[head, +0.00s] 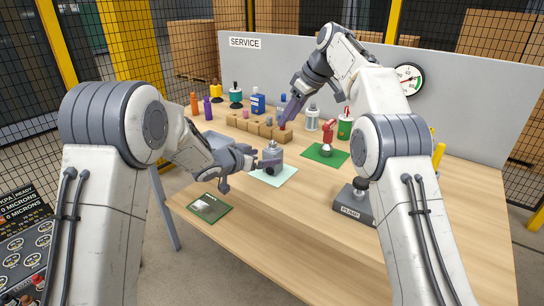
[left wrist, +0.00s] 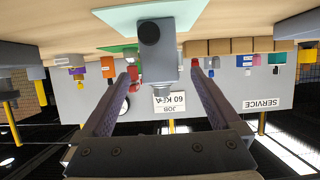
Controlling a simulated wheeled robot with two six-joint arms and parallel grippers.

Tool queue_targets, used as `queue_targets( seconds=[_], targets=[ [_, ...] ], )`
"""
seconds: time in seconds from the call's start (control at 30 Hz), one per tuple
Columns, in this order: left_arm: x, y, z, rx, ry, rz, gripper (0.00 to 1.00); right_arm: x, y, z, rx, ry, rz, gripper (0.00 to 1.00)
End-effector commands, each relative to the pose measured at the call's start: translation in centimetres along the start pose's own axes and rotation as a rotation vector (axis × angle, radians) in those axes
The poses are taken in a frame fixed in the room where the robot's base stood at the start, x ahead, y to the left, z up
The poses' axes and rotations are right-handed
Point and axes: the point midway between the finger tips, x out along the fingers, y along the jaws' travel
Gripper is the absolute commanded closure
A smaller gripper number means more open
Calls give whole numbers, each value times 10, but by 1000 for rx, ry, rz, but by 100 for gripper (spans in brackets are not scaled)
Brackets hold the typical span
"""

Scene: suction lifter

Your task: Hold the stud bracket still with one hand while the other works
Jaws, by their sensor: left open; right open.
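The stud bracket appears to be the grey block (head: 271,157) on a pale green mat (head: 284,178) near the table's middle; a dark round part shows on its lower front. In the left wrist view, which is upside down, the grey block (left wrist: 170,40) lies just beyond and between the fingertips. My left gripper (head: 254,164) is open close to the block's left side; contact cannot be told.
A red-topped tool (head: 327,134) stands on a green mat (head: 312,153). A grey pump (head: 355,203) sits at the right front. A dark green card (head: 209,207) lies at the left front edge. Bottles and cans line the back before the grey panel (head: 265,62). The front middle is clear.

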Motion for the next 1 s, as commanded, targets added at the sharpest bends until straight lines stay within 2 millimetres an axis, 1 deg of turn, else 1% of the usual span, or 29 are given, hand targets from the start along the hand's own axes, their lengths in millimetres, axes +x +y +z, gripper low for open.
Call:
queue_targets(
  seconds=[0.03, 0.2, 0.4, 0.5, 0.6, 0.87, 0.9, 0.97, 1.0],
  targets=[
    [10, 1, 1, 0, -1, 3, 3, 0, 0, 0, 0, 0, 0, 50],
    [42, 2, 1, 0, -1, 2, 3, 0, 0, 0, 0, 0, 0, 50],
    [71, 1, 1, 0, -1, 1, 3, 0, 0, 0, 0, 0, 0, 50],
    [80, 1, 1, 0, -2, -1, 3, 0, 0, 0, 0, 0, 0, 50],
    [84, 1, 0, 0, -1, -1, 3, 0, 0, 0, 0, 0, 0, 50],
    [86, 1, 0, 0, -1, -1, 3, 0, 0, 0, 0, 0, 0, 50],
    [86, 1, 0, 0, -1, -1, 6, 0, 0, 0, 0, 0, 0, 50],
    [86, 1, 0, 0, -1, -1, 29, 0, 0, 0, 0, 0, 0, 50],
    [86, 1, 0, 0, -1, -1, 45, 0, 0, 0, 0, 0, 0, 50]
  ],
)
